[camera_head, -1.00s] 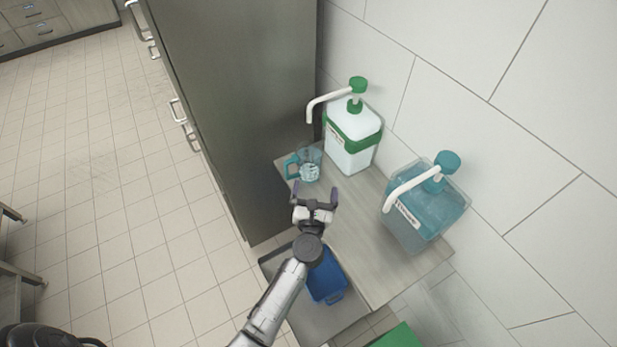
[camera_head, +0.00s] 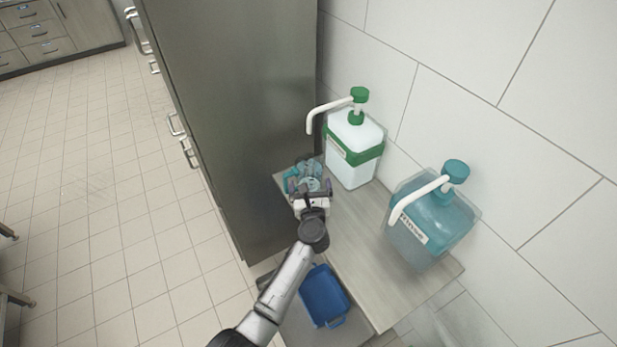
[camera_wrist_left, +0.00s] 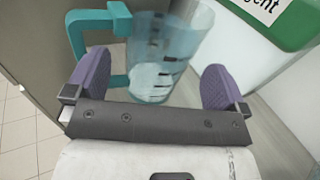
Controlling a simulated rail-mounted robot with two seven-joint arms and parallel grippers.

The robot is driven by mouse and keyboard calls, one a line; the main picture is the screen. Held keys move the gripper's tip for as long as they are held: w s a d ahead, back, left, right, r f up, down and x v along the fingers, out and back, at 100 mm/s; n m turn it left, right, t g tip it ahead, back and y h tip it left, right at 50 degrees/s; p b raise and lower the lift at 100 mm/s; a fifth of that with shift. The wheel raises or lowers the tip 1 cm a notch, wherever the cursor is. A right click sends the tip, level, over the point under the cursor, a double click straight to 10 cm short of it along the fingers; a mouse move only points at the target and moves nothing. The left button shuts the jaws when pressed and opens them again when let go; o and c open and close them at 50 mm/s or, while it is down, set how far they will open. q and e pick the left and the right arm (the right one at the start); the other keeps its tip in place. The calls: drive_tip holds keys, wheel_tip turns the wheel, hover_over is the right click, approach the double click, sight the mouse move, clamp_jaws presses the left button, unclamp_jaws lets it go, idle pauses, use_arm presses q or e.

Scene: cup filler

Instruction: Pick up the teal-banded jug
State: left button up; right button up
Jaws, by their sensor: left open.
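The teal-banded jug (camera_head: 309,172) is clear with a teal handle (camera_head: 289,185). It stands upright on the back left of the wooden counter, beside the steel cabinet. In the left wrist view the jug (camera_wrist_left: 160,60) shows between the purple finger pads, its handle (camera_wrist_left: 95,25) toward the left finger. My left gripper (camera_head: 310,187) is open, with its fingers at either side of the jug in the picture. Whether the pads touch it I cannot tell. The jug's lower part is partly hidden by the gripper in the head view. My right gripper is not in view.
A green-banded pump dispenser (camera_head: 352,150) stands close to the right of the jug. A teal dispenser (camera_head: 432,220) stands farther right, against the tiled wall. The tall steel cabinet (camera_head: 240,110) borders the left. A blue bin (camera_head: 324,297) sits below the wooden counter (camera_head: 362,250).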

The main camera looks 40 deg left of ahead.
use_arm(q)
drive_tip(key=shift+b+x, duration=0.9)
drive_tip(key=shift+x, duration=1.65)
drive_tip(key=c, duration=0.8)
